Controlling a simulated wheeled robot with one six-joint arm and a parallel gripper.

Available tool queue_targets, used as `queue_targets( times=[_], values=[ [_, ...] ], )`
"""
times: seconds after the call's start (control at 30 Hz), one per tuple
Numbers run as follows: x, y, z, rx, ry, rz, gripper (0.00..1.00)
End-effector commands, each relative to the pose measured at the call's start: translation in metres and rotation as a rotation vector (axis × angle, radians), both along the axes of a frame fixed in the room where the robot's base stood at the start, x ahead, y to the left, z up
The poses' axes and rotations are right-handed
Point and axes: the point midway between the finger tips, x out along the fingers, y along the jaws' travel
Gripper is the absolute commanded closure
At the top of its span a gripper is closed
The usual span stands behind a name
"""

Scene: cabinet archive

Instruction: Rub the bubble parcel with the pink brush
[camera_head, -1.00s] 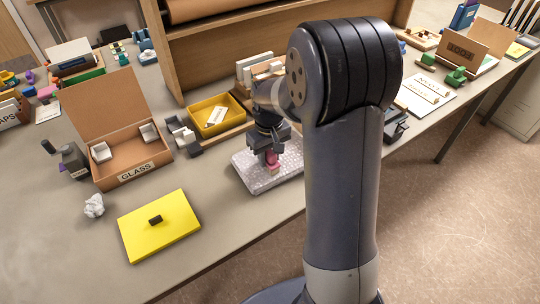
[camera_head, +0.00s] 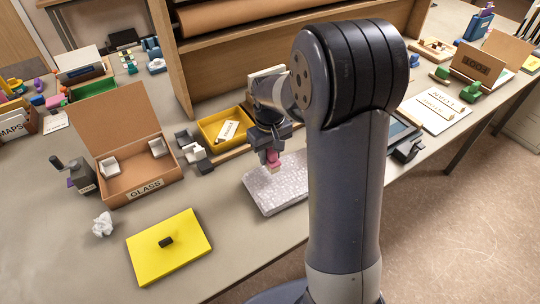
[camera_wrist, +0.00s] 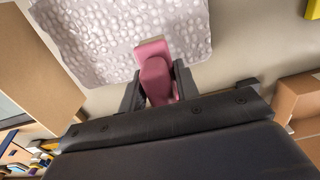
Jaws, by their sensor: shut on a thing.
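The bubble parcel (camera_head: 283,190) is a pale, dimpled flat pad lying on the table near its front edge, partly hidden behind my arm. It fills the top left of the wrist view (camera_wrist: 95,45). My gripper (camera_head: 270,153) is shut on the pink brush (camera_head: 273,163) and holds it by its pink body over the far left part of the parcel. In the wrist view the pink brush (camera_wrist: 156,75) sits between the two dark fingers, overlapping the parcel's edge. I cannot tell whether the brush touches the parcel.
A yellow lid (camera_head: 190,240) with a dark knob lies at the front left. An open box marked GLASS (camera_head: 125,190) stands behind it, with crumpled paper (camera_head: 102,224) nearby. A yellow tray (camera_head: 210,129) is behind the parcel. Bare table lies between lid and parcel.

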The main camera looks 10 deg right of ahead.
Motion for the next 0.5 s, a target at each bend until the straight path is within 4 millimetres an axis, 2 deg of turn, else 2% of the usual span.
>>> queue_targets(
  times=[0.03,0.5],
  values=[
    [0.000,0.000,0.008,0.000,0.000,0.000,0.91],
    [-0.003,0.003,0.049,0.000,-0.001,-0.002,0.91]
  ],
)
